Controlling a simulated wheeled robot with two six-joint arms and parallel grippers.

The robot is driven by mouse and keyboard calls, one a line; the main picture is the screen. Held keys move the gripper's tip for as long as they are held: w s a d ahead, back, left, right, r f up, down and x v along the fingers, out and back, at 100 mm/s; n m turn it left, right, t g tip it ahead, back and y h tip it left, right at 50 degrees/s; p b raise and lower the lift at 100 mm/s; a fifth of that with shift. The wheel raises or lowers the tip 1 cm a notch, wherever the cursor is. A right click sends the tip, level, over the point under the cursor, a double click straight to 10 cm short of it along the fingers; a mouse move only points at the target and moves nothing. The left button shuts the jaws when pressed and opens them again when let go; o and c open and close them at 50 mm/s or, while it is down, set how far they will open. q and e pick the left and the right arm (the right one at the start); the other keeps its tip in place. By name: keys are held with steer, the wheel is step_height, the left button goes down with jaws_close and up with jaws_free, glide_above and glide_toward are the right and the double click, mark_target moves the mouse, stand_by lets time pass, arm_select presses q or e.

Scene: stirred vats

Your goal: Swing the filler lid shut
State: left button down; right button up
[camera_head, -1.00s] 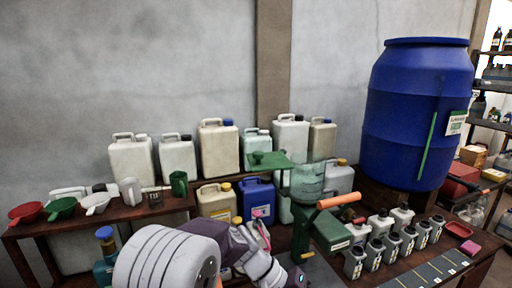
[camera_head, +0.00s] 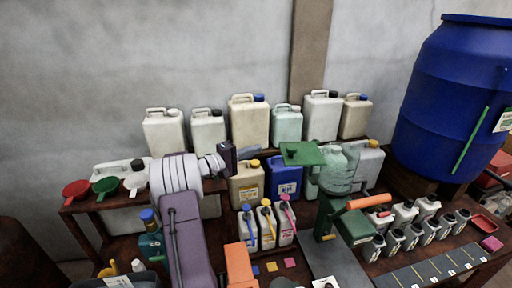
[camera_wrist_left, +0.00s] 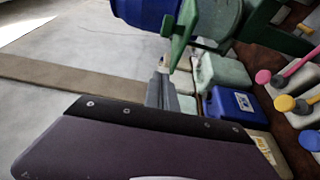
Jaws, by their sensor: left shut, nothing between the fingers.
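The filler has a pale green see-through round tank (camera_head: 338,172), a green body (camera_head: 352,228) and an orange handle (camera_head: 370,201). Its green lid (camera_head: 305,153) is open, sticking out to the left of the tank's top. In the left wrist view the lid (camera_wrist_left: 182,35) shows nearly edge-on, just beyond the fingertips. My left gripper (camera_head: 258,148) is shut and empty, left of the lid at about its height. In the head view a small gap shows between them; in the wrist view the grey fingers (camera_wrist_left: 162,75) point toward the lid.
Several pale jerrycans (camera_head: 247,120) stand behind along the wall. A blue canister (camera_head: 285,175) sits below the lid. Small grey bottles (camera_head: 395,240) stand right of the filler. A large blue barrel (camera_head: 455,100) stands at the right.

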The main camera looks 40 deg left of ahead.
arm_select(q)
steer(key=w+d+p, duration=0.4)
steer(key=w+d, duration=0.1)
steer(key=d, duration=0.1)
steer(key=shift+w+p, duration=0.25)
steer(key=shift+p, duration=0.15)
steer(key=shift+w+d, duration=0.1)
